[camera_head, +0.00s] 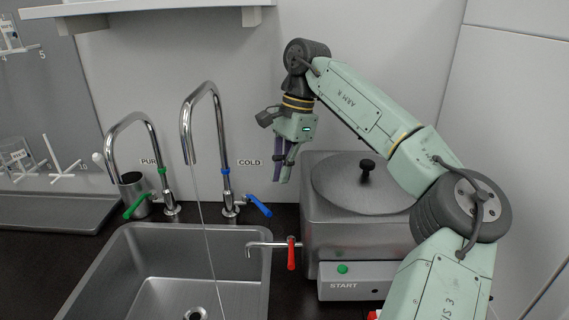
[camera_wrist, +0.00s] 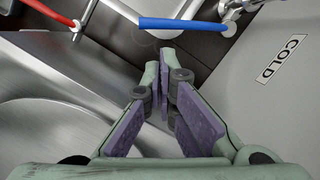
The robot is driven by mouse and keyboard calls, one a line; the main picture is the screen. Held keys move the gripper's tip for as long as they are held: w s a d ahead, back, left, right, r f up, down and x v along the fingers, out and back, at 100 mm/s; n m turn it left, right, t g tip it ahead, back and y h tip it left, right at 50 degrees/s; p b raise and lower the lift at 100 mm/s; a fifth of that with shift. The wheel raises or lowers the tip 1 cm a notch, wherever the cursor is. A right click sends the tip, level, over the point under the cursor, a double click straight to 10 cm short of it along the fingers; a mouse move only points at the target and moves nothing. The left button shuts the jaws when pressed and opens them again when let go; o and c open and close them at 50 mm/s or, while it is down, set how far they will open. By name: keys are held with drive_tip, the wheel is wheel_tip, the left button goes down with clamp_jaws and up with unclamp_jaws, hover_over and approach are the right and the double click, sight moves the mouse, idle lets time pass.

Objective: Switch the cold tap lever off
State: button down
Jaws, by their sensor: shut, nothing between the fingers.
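The cold tap (camera_head: 222,140) is a chrome gooseneck with a blue band, right of the pure tap. Its blue lever (camera_head: 259,205) sticks out to the right and slightly down from the base. A thin stream of water (camera_head: 205,235) runs from its spout into the sink. My gripper (camera_head: 281,180) points down, above and slightly right of the blue lever in the head view, apart from it. Its purple-padded fingers are shut and empty. In the wrist view the blue lever (camera_wrist: 180,24) lies beyond the fingertips (camera_wrist: 161,72). The COLD label (camera_wrist: 281,59) is at the right.
The distiller (camera_head: 345,225), with a domed lid, START button and red-handled spout (camera_head: 291,253), stands right of the lever. The sink (camera_head: 115,262) is in front. The pure tap (camera_head: 155,145) with green lever stands left. A shelf (camera_head: 160,10) hangs above.

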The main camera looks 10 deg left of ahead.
drive_tip(key=p+x, duration=0.1)
drive_tip(key=x, duration=0.5)
drive_tip(key=shift+s+a, duration=0.1)
drive_tip(key=shift+s+a+m+b, duration=0.15)
drive_tip(key=shift+m+b, duration=0.1)
drive_tip(key=shift+m, duration=0.2)
drive_tip(key=shift+s+d+m+b, duration=0.15)
drive_tip(key=shift+m+b, duration=0.1)
drive_tip(key=shift+m, duration=0.2)
